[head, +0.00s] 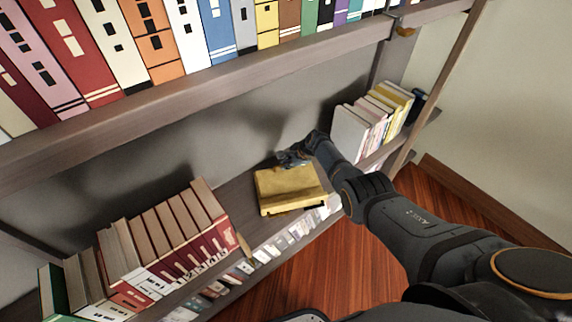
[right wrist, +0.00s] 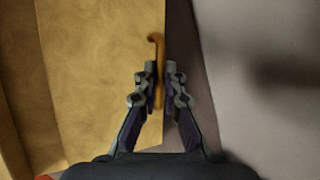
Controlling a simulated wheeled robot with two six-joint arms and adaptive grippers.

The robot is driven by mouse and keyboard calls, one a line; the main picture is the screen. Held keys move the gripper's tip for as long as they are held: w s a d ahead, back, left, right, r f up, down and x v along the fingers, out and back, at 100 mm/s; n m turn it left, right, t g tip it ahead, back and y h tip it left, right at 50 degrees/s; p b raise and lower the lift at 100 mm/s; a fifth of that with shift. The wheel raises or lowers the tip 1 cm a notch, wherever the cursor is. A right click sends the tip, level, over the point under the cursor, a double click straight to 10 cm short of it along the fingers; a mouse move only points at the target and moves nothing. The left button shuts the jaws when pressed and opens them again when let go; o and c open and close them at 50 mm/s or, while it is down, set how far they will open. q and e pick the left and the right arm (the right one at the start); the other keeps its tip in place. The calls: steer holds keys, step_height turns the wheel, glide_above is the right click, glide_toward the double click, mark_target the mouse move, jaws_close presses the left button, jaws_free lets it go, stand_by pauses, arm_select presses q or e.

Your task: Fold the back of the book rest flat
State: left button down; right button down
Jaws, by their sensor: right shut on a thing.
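The book rest (head: 287,186) is a yellow-tan wooden piece on the middle shelf, with a low front edge. In the head view its broad top panel appears low, lying nearly flat; its exact angle is hard to tell. In the right wrist view the tan panel (right wrist: 95,70) fills the left side, with a brass-coloured hooked tab (right wrist: 155,42) at its edge. My right gripper (head: 290,157) is at the rest's rear edge. In the wrist view its fingers (right wrist: 160,78) are shut on the tab. My left gripper is out of view.
A row of red and white books (head: 165,240) stands left of the rest. More books (head: 370,120) stand at the right end of the shelf. The upper shelf board (head: 200,90) runs above, and an upright (head: 435,90) stands at the right.

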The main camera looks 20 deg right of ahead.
steer(key=c, duration=1.4)
jaws_free()
steer(key=shift+c, duration=0.2)
steer(key=shift+d+r, duration=0.1)
steer(key=v, duration=1.1)
steer(key=shift+s+r, duration=0.2)
steer(key=shift+r, duration=0.15)
